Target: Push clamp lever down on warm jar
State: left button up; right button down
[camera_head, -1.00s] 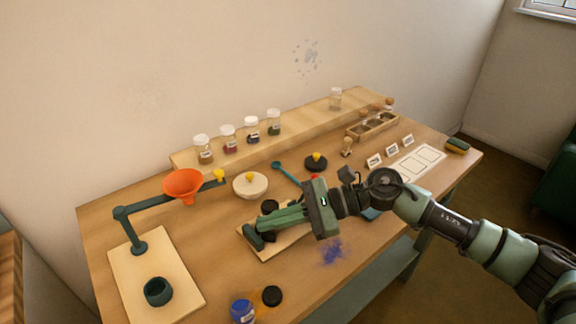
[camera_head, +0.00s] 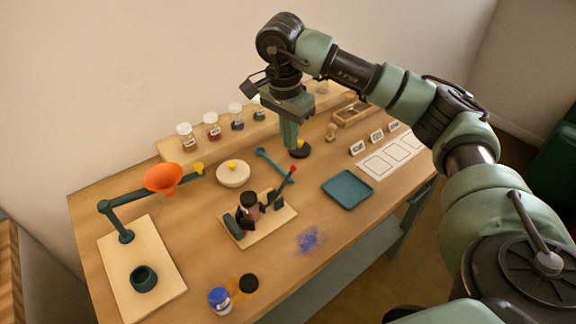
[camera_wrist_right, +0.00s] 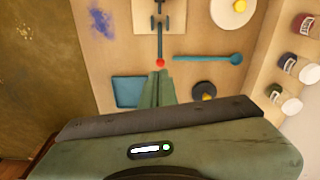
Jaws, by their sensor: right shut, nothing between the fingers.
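A jar with a dark lid and reddish-brown contents (camera_head: 251,206) stands in a dark clamp on a pale wooden board (camera_head: 262,234). The clamp lever (camera_head: 281,186) has a red knob and slants up and to the right. In the right wrist view the red knob (camera_wrist_right: 160,62) appears just beyond my fingertips, and the lever bar (camera_wrist_right: 160,38) runs away toward the clamp. My right gripper (camera_head: 291,148) points down, shut and empty, behind the lever in the head view; it also shows in the wrist view (camera_wrist_right: 160,74). Their height gap is unclear. My left gripper is not in view.
A teal tray (camera_head: 347,189) lies right of the board. An orange funnel (camera_head: 163,178) stands left. Blue powder (camera_head: 309,240) marks clear front table.

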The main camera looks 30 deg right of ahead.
aim_at(291, 170)
jog(key=shift+f, duration=0.15)
jog(key=shift+d+f+b, duration=0.2)
jog(key=shift+f+b, duration=1.05)
jog(key=shift+f, duration=0.45)
jog(key=shift+d+f+b, duration=0.15)
jog(key=shift+f+b, duration=1.1)
jog(key=shift+f, duration=0.45)
notch_tip(291, 170, down, 4)
jog(key=b, duration=0.3)
jog(key=shift+f, duration=0.25)
jog(key=shift+r, duration=0.1)
